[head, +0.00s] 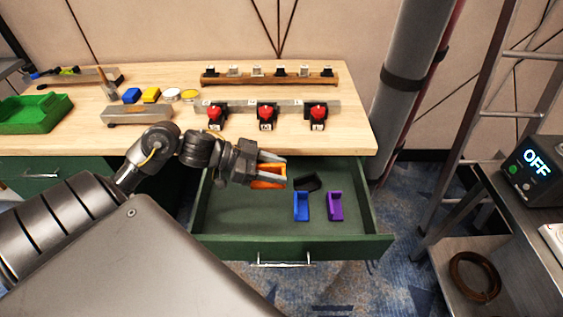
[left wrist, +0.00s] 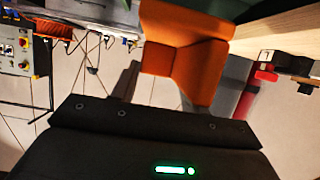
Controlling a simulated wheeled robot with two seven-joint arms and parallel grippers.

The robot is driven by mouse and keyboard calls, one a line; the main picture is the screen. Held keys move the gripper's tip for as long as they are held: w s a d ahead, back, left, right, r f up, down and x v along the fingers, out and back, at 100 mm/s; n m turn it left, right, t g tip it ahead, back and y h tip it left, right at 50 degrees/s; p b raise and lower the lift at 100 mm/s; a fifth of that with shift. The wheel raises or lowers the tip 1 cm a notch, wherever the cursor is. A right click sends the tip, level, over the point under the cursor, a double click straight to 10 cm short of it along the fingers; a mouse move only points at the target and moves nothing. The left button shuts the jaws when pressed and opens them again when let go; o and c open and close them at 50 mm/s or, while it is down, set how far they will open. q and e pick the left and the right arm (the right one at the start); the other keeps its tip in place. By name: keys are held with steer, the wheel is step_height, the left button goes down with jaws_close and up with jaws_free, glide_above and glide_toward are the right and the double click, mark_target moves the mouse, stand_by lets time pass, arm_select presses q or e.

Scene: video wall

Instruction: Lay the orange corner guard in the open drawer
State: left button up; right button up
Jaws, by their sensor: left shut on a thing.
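My left gripper (head: 271,170) is shut on the orange corner guard (head: 268,184) and holds it over the back left part of the open drawer (head: 240,218). The gripper partly hides the guard in the head view. In the left wrist view the orange corner guard (left wrist: 190,62) shows its L shape close to the camera. A blue corner guard (head: 301,207), a purple one (head: 335,207) and a black one (head: 308,182) are in the drawer's right half. My right gripper is not in view.
The wooden bench top (head: 345,135) overhangs the back of the drawer. A green tray (head: 35,113) is at the left. The drawer floor is bare at the front left. A ladder (head: 465,140) stands at the right.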

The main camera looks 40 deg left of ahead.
arm_select(q)
steer(key=s+a+f+b, duration=0.4)
steer(key=a+f+b, duration=0.3)
steer(key=a+f, duration=0.2)
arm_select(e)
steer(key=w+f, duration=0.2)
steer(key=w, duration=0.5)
arm_select(q)
steer(key=b, duration=0.4)
glide_above(280, 195)
steer(key=shift+s+f, duration=0.15)
steer(key=shift+f, duration=4.3)
steer(key=f, duration=0.3)
steer(key=shift+w+f, duration=0.2)
steer(key=shift+w, duration=0.05)
steer(key=shift+f, duration=0.1)
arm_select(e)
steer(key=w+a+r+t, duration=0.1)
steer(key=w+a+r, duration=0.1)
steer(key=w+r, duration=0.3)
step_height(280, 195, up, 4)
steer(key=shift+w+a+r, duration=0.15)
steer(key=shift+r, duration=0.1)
arm_select(q)
steer(key=shift+f, duration=0.1)
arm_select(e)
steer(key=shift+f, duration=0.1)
